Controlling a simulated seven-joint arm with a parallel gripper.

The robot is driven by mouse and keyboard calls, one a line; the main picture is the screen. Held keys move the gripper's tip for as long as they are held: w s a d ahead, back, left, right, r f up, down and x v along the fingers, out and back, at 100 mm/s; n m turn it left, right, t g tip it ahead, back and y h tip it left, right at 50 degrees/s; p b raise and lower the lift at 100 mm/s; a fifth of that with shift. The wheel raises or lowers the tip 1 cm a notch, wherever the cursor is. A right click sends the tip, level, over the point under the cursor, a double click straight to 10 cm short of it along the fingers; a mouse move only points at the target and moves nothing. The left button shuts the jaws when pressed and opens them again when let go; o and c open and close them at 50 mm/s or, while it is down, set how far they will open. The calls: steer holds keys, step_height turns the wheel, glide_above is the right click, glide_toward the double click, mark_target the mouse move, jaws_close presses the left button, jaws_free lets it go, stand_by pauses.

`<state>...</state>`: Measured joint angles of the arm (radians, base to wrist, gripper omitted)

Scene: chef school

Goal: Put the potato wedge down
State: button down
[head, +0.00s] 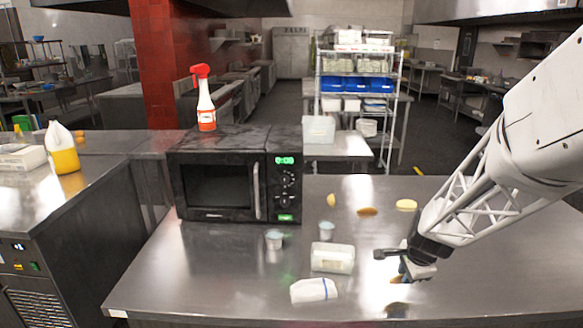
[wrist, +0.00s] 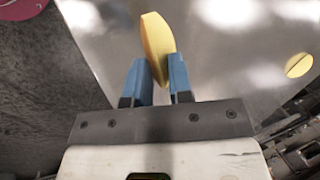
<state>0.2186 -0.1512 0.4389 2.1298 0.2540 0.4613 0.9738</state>
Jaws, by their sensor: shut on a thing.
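The potato wedge (wrist: 155,42) is yellow and sits between the two blue fingertips of my gripper (wrist: 156,75) in the wrist view. My gripper is shut on it, and the wedge sticks out past the fingertips. In the head view my gripper (head: 398,268) is low over the right part of the metal table (head: 220,285), right of the clear container. Only a small part of the wedge shows there, under the gripper. Whether the wedge touches the table cannot be told.
A clear container (head: 332,258), a white packet (head: 314,290) and a small cup (head: 273,240) stand left of my gripper. Yellowish pieces (head: 367,211), (head: 406,204), (head: 331,199) lie farther back. A black microwave (head: 225,180) with a spray bottle (head: 205,105) on top stands at back left. The front right table is clear.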

step_height(320, 180, up, 35)
steer(key=w+a+r+n, duration=0.1)
steer(key=w+a, duration=0.6)
steer(key=w, duration=0.3)
steer(key=w+a+r, duration=0.1)
steer(key=w+a, duration=0.6)
steer(key=w, duration=0.3)
steer(key=w+a+f+n+y, duration=0.1)
steer(key=w+a, duration=0.6)
steer(key=a, duration=0.4)
steer(key=w+a+f+n, duration=0.1)
steer(key=w+a, duration=0.6)
steer(key=a, duration=0.3)
steer(key=shift+m, duration=0.3)
steer(key=shift+s+a+f, duration=0.1)
steer(key=shift+s+f, duration=0.05)
steer(key=shift+f, duration=1.1)
steer(key=shift+s+f, duration=0.1)
steer(key=shift+f, duration=1.1)
glide_above(273, 136)
steer(key=shift+s+f, duration=0.3)
steer(key=shift+f, duration=0.45)
steer(key=shift+f, duration=0.1)
steer(key=shift+f, duration=1.65)
